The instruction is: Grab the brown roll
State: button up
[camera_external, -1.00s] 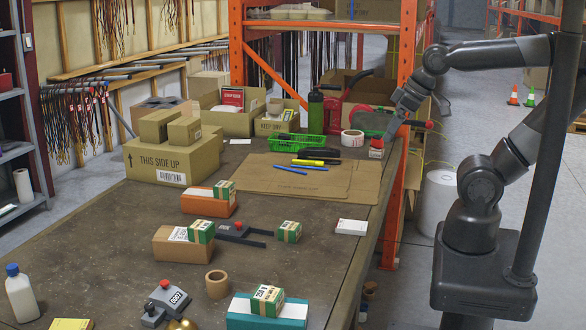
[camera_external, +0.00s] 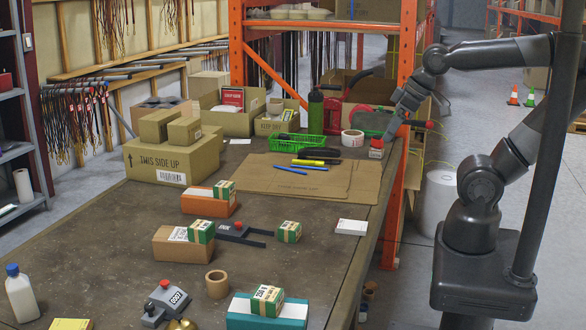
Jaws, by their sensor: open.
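The brown roll (camera_external: 217,291), a small hollow ring of tape, stands on the near part of the table, between a grey device with a red knob and a teal box. Nothing covers it. My gripper (camera_external: 391,132) is at the far right of the table, near the white tape roll and a small red-topped item, pointing down and left. It is open, with nothing seen held in it. It is far from the brown roll, which lies nearer the camera and to the left.
A teal box (camera_external: 240,314) with a green-white pack on it is right of the roll. The grey device (camera_external: 165,302) is left of it, and a brown carton (camera_external: 175,249) behind. A white bottle (camera_external: 20,294) stands at the left. The table's right front is mostly clear.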

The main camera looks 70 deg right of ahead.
jog(key=w+a+r+m+g, duration=0.1)
jog(key=w+a, duration=0.2)
jog(key=w, duration=0.3)
jog(key=w+a+r+g, duration=0.1)
jog(key=w+a+r, duration=0.15)
jog(key=w, duration=0.35)
jog(key=m+g, duration=0.3)
jog(key=g, duration=0.1)
send_over(217, 276)
jog(key=f, duration=2.7)
jog(key=shift+w+d, duration=0.2)
jog(key=shift+d, duration=0.1)
jog(key=shift+s+a+f, duration=0.1)
jog(key=shift+a+f, duration=0.05)
jog(key=shift+f, duration=1.4)
jog(key=shift+s+a+f, duration=0.1)
jog(key=shift+a+f, duration=0.05)
jog(key=shift+f, duration=1.4)
